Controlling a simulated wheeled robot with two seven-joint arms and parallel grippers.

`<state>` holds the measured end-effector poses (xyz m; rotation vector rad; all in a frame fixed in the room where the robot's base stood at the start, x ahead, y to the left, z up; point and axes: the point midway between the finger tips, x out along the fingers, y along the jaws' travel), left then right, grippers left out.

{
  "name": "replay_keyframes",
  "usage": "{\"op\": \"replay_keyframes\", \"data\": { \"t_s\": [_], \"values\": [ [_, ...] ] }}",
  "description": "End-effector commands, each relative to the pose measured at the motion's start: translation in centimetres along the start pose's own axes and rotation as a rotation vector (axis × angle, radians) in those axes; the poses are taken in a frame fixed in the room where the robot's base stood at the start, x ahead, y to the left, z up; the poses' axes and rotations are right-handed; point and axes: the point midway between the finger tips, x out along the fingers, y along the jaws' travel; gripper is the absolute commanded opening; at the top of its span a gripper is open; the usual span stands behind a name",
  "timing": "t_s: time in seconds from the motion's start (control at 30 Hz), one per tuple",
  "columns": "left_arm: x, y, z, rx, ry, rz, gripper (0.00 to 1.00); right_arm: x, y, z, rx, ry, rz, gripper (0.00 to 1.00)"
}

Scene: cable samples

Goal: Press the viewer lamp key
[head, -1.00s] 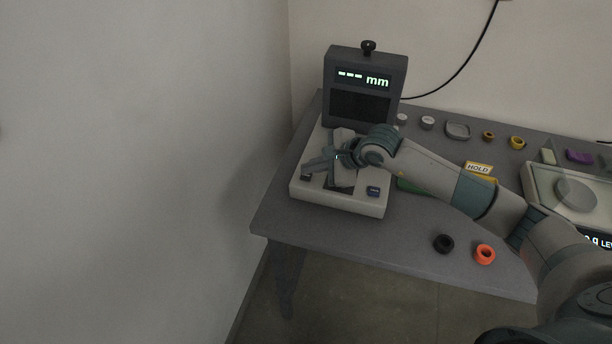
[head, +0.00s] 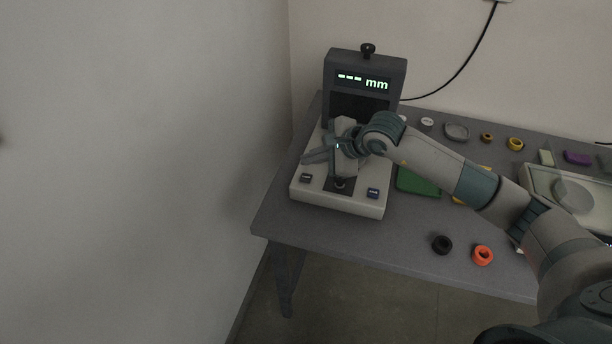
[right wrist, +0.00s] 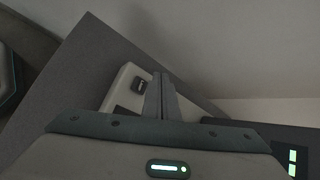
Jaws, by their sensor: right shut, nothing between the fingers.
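The viewer (head: 338,202) has a pale base and an upright dark head with a lit display (head: 363,80) reading dashes and "mm". I cannot read which is the lamp key. My left gripper is not in view.
A green pad (head: 418,183) lies right of the viewer, partly behind my right arm. A black ring (head: 442,244) and an orange ring (head: 483,255) lie near the table's front edge. A scale (head: 575,193) stands at the right. A wall (head: 150,170) is close on the left.

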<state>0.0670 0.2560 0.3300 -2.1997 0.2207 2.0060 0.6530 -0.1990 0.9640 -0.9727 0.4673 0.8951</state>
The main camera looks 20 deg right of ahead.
Motion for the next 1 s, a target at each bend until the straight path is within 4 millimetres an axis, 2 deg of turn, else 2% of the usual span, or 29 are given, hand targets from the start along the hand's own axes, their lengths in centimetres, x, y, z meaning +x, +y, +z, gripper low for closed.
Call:
{"op": "replay_keyframes", "data": {
  "t_s": [0.3, 1.0],
  "values": [
    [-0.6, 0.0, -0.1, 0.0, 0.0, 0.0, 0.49, -1.5, -1.1, 1.1, -0.001, -0.001, 0.0, 0.0],
    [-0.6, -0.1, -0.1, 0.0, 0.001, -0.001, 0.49, -1.6, -1.1, 1.1, 0.0, 0.0, 0.0, 0.0]
  ]
}}
